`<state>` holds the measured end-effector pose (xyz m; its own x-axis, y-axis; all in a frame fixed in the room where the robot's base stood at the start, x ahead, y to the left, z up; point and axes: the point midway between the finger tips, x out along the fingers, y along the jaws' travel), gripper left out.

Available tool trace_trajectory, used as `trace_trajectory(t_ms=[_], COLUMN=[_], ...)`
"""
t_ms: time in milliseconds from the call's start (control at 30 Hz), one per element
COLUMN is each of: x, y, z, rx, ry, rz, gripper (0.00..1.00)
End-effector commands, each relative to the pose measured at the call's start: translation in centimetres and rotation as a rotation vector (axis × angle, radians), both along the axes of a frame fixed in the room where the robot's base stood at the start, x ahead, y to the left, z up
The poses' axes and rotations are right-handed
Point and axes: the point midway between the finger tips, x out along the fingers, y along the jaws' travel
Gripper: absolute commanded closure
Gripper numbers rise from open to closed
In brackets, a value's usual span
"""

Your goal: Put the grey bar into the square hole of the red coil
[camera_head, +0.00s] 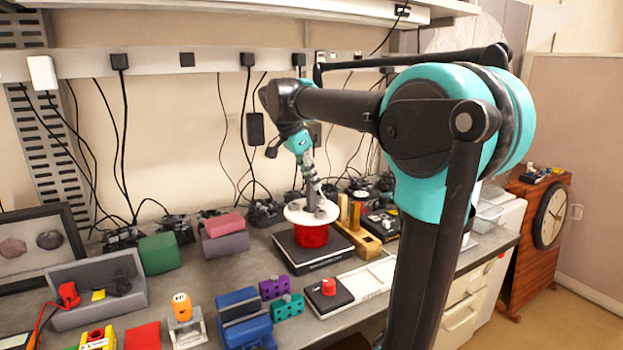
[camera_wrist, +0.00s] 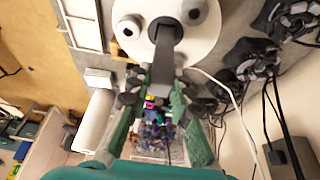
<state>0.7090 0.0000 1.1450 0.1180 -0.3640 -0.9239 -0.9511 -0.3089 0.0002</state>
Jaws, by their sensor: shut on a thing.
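The red coil (camera_head: 311,237) stands upright on a black base (camera_head: 312,258) in the head view, with a white round flange (camera_head: 296,213) on top. In the wrist view the flange (camera_wrist: 202,45) has a dark opening with the grey bar (camera_wrist: 164,52) over it. My gripper (camera_wrist: 162,82) is shut on the bar, its green fingers on either side. The bar's far end meets the dark opening; I cannot tell how deep it sits. In the head view my gripper (camera_head: 312,190) is just above the flange. The red winding is hidden in the wrist view.
A wooden block with brass uprights (camera_head: 361,239) stands close to the right of the coil. A black box with a red knob (camera_head: 329,291) and purple and teal blocks (camera_head: 287,307) lie in front. Cables and black devices (camera_head: 265,211) line the wall behind.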

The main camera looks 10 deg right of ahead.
Motion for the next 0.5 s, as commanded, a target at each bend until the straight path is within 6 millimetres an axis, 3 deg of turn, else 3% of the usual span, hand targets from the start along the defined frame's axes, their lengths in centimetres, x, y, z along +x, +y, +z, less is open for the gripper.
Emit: trace_trajectory(t_ms=[500], x=[0.0], y=[0.0], z=[-1.1], rx=[0.0], ry=[0.0], rz=[0.0], gripper=[1.0])
